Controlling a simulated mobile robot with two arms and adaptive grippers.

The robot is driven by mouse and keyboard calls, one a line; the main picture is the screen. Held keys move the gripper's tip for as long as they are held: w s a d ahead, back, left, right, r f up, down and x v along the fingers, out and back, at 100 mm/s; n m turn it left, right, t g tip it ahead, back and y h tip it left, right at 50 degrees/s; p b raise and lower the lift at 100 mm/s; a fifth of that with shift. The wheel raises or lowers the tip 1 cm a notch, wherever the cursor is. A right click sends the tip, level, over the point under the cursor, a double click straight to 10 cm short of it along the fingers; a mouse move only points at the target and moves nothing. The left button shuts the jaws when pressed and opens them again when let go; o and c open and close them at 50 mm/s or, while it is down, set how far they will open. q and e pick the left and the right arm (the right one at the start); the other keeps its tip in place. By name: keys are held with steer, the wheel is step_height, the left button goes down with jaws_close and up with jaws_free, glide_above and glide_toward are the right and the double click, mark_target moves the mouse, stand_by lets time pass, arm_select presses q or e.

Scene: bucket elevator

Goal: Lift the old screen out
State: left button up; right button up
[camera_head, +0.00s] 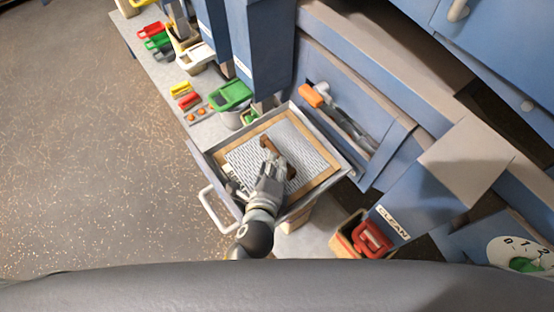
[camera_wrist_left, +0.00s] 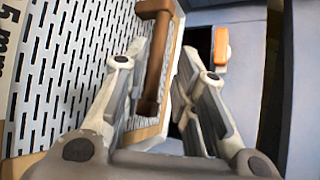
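The screen (camera_head: 305,152) is a pale slotted plate with a wooden frame (camera_head: 222,150), lying in the pulled-out drawer (camera_head: 345,163). A brown bar handle (camera_head: 267,144) stands on the screen; it also shows in the left wrist view (camera_wrist_left: 155,60). My left gripper (camera_head: 279,164) is over the middle of the screen and hides part of the handle. In the left wrist view its two fingers (camera_wrist_left: 163,62) are spread on either side of the handle, with a gap visible on the right. My right gripper is not in view.
An orange-ended lever (camera_head: 311,95) is on the blue machine behind the drawer. A green-lidded bucket (camera_head: 231,95) and coloured containers stand along the bench at upper left. The left floor is clear.

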arm_select(q)
steer(key=shift+f+p+x, duration=0.1)
steer(key=shift+p+x, duration=0.1)
steer(key=shift+x, duration=1.1)
steer(key=shift+f+p+x, duration=0.15)
steer(key=shift+x, duration=1.15)
steer(key=shift+s, duration=0.1)
steer(key=shift+c, duration=0.3)
jaws_close()
steer(key=shift+r, duration=0.15)
